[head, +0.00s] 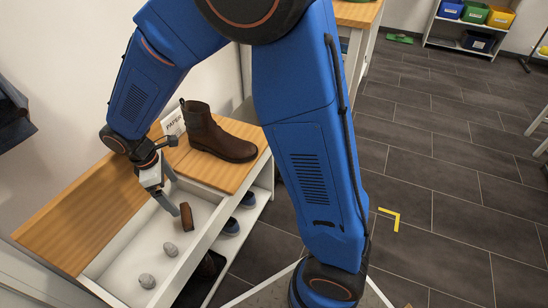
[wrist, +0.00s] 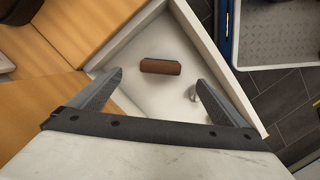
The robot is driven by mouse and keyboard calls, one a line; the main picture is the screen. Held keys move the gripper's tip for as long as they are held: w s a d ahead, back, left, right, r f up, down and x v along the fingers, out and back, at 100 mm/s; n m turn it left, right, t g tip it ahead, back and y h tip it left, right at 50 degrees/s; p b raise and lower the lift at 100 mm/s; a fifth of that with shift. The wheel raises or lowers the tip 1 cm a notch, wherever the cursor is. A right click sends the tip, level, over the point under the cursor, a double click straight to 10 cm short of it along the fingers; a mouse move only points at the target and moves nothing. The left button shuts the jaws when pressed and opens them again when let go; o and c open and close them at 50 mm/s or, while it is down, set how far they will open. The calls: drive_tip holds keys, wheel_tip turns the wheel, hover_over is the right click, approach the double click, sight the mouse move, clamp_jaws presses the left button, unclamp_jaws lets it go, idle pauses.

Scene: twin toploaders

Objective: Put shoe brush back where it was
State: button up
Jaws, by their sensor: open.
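The shoe brush (head: 187,216), a small brown block with a darker edge, lies inside the open white compartment (head: 125,262) of the wood-topped bench. It also shows in the wrist view (wrist: 160,67), on the pale compartment floor. My gripper (head: 173,196) is open and empty, tilted down over the compartment, just up and left of the brush in the head view. In the wrist view its fingers (wrist: 160,78) are spread wide, with the brush seen between and beyond the tips. The brush is apart from both fingers.
Two grey stone-like lumps (head: 170,249) (head: 147,281) lie in the compartment. A brown boot (head: 215,135) and a paper card (head: 172,122) stand on the wooden top. The tiled floor (head: 440,200) at right is mostly clear.

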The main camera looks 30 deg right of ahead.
drive_tip(key=s+d+r+m+t+y, duration=0.1)
drive_tip(key=s+d+r+m, duration=0.25)
drive_tip(key=d+r, duration=0.4)
drive_tip(key=s+d+r+m+t+y, duration=0.1)
drive_tip(key=s+d+r+m, duration=0.1)
drive_tip(key=d+r+m, duration=0.5)
drive_tip(key=s+d+r+m+t, duration=0.1)
drive_tip(key=s+d+r+m, duration=0.1)
drive_tip(key=s+d, duration=0.4)
drive_tip(key=s+d+r+m+t, duration=0.2)
drive_tip(key=s+d, duration=0.5)
drive_tip(key=s, duration=0.2)
drive_tip(key=shift+s+d+m, duration=0.2)
drive_tip(key=shift+s+m, duration=0.05)
drive_tip(key=shift+m, duration=0.1)
drive_tip(key=shift+r, duration=0.1)
drive_tip(key=shift+c, duration=0.3)
